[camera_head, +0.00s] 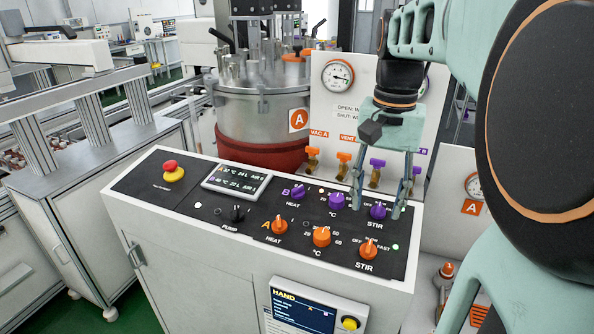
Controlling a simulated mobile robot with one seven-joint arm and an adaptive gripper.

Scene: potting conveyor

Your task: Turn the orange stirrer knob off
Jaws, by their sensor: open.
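The orange stirrer knob (367,248) is on the front right of the black control panel (200,217), with the label STIR below it and OFF and FAST marks above. A green light (395,247) shows to its right. The knob's exact pointer setting is too small to tell. My gripper (378,212) is open and points down over the back right of the panel. Its fingers stand on either side of the purple stirrer knob (378,211), behind the orange one. I cannot tell whether they touch it.
Orange heat (279,226) and temperature (321,236) knobs sit left of the orange stirrer knob. Purple heat (298,192) and temperature (337,201) knobs lie behind them. A red emergency button (172,169) is at the left. Orange and purple valves (344,163) stand behind the panel.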

